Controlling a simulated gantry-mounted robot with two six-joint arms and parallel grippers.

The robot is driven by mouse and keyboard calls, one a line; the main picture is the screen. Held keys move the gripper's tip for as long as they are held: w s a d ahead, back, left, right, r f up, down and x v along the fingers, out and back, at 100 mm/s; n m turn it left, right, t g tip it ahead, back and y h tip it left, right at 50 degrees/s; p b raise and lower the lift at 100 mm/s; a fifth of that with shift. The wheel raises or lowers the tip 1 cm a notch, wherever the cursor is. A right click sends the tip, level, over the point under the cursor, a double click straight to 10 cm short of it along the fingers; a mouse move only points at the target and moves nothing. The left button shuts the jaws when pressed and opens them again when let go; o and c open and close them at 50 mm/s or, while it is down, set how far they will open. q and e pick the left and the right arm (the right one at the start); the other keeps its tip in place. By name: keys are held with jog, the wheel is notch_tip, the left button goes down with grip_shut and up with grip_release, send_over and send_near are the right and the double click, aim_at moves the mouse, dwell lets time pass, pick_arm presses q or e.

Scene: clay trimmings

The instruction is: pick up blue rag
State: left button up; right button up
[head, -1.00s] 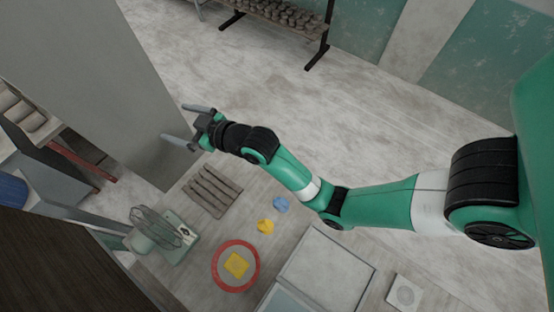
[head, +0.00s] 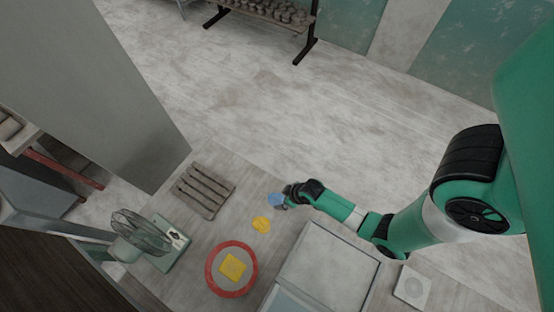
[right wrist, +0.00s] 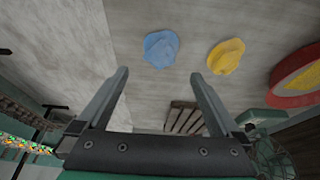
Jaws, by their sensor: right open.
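The blue rag (head: 275,199) lies crumpled on the grey table, and it also shows in the right wrist view (right wrist: 161,49). My right gripper (head: 283,202) is close beside it in the head view. In the right wrist view my right gripper (right wrist: 158,80) is open and empty, its two fingers apart, with the rag showing beyond the fingertips. I cannot tell how high the fingers are above the table. My left gripper is in neither view.
A yellow rag (head: 261,225) lies beside the blue one. A red ring (head: 211,270) surrounds a yellow square (head: 233,267).

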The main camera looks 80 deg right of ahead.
aim_at(277, 198)
jog(key=shift+x, duration=0.9)
jog(key=b+x, duration=0.1)
jog(key=x, duration=0.4)
jog(key=shift+w+f+b, duration=0.1)
jog(key=shift+b, duration=0.3)
jog(key=c, duration=1.3)
